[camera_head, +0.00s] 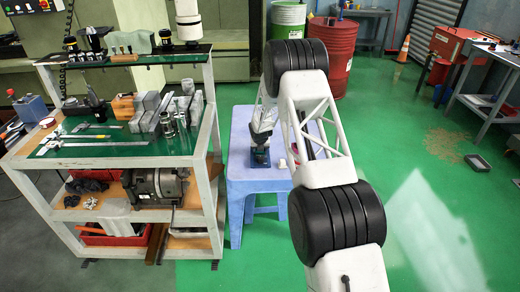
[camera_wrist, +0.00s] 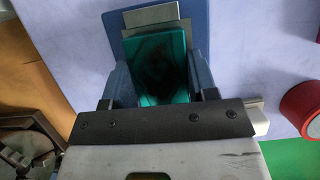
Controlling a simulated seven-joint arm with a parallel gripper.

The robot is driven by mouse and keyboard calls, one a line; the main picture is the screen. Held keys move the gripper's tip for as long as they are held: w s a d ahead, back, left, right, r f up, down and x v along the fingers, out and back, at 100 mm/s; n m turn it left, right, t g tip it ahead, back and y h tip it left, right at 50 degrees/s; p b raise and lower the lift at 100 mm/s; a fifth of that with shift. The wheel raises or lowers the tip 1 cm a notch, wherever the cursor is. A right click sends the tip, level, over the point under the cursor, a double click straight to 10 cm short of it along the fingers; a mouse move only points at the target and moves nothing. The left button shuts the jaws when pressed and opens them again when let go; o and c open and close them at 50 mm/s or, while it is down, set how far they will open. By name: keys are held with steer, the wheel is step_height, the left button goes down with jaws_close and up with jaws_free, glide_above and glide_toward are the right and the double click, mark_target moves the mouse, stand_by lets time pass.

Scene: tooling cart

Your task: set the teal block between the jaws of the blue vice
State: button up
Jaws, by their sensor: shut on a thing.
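The teal block (camera_wrist: 158,62) shows in the wrist view, upright between blue-grey side parts and in front of a grey metal jaw plate. My gripper (camera_wrist: 160,92) is shut on the block, its dark body covering the block's lower end. The blue vice (camera_wrist: 196,22) lies under and behind the block; its far jaw plate shows beyond the block's top edge. Whether the block touches the vice jaws cannot be told. In the head view my gripper (camera_head: 262,138) is just above the vice (camera_head: 260,160), and the block cannot be made out there.
The vice stands on a light blue stool (camera_head: 240,176). A red round object (camera_wrist: 301,106) stands on the stool right of my gripper. A tool cart (camera_head: 215,150) with gauges and blocks is at the left. Red and green drums (camera_head: 334,50) stand behind.

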steer(key=shift+f, duration=0.1)
steer(key=o, duration=1.2)
steer(key=shift+c, duration=0.2)
steer(key=shift+r, duration=0.2)
steer(key=v, duration=1.1)
steer(key=shift+s+r, duration=0.15)
steer(key=shift+r, duration=0.2)
